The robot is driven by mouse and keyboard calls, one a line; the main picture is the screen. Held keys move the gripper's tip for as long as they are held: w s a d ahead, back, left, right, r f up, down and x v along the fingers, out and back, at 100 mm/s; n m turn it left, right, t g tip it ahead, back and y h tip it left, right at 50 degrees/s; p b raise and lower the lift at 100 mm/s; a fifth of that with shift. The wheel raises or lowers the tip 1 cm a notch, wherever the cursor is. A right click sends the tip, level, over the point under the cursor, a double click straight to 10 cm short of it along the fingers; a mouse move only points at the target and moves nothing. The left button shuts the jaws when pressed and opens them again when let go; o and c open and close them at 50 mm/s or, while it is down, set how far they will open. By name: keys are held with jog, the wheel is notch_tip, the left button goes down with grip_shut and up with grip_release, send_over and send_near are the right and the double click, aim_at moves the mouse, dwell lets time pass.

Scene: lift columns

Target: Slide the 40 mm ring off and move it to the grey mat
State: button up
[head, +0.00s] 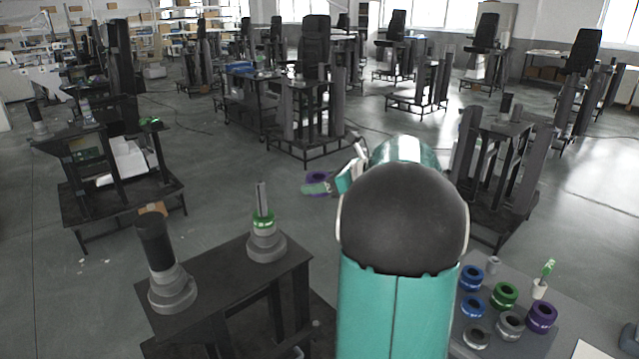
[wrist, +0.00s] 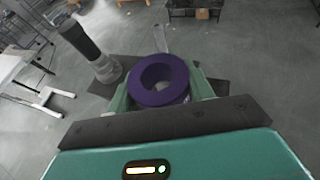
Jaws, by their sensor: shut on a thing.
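My gripper (wrist: 160,92) is shut on a purple ring (wrist: 154,80), with a green finger on each side. In the head view the purple ring (head: 317,176) is in the air, to the right of a slim grey post (head: 261,196), and looks clear of it. A green ring (head: 263,219) sits around that post above its stepped grey base (head: 266,245). The post's strip (wrist: 161,40) shows behind the ring in the wrist view; its base is mostly hidden there. No size marks are readable.
A dark column (head: 155,243) on a grey base stands left of the post on the black table (head: 225,290). Several blue, green, purple and grey rings and a small cup (head: 540,289) crowd the right surface. Benches with columns fill the background; open floor lies between.

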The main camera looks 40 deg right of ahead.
jog(key=shift+w+a+r, duration=0.25)
jog(key=shift+w+a, duration=0.7)
jog(key=shift+w, duration=1.85)
jog(key=shift+w+a+r, duration=0.2)
jog(key=shift+w+a, duration=0.8)
jog(key=shift+w, duration=1.75)
jog(key=shift+w+a+r, duration=0.25)
jog(key=shift+w+a, duration=0.7)
jog(key=shift+w, duration=1.85)
